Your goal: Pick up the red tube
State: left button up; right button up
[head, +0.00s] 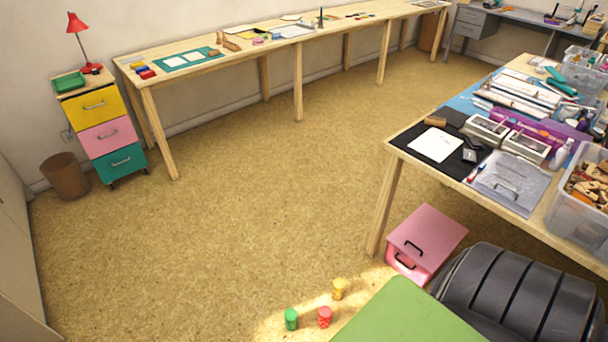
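A small red cylinder (325,317) with a dotted pattern stands upright on the floor at the bottom centre. It is the clearest red tube-like thing in view. A green cylinder (291,319) stands to its left and a yellow one (339,289) stands behind it to the right, all apart. A thin white and red item (476,172) lies on the right table; it is too small to identify. Neither of my grippers is in view.
A green flat top (405,318) lies close to the right of the red cylinder. A black padded chair (520,293) and a pink box (426,243) are farther right. A cluttered wooden table (548,222) fills the right side. The middle floor is clear.

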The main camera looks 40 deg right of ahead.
aim_at(325, 312)
jog(key=i+z, duration=0.15)
jog(key=i, duration=0.5)
jog(key=i+j+z, duration=0.1)
jog(key=i, duration=0.55)
jog(key=i+j+z, duration=0.15)
jog(key=i, duration=0.45)
jog(key=i+z, duration=0.2)
jog(key=z, duration=0.25)
jog(key=i+z, duration=0.15)
jog(key=z, duration=0.3)
jog(key=i+j+z, duration=0.15)
jog(key=z, duration=0.3)
jog(key=i+j+z, duration=0.15)
jog(key=z, duration=0.3)
jog(key=j, duration=0.1)
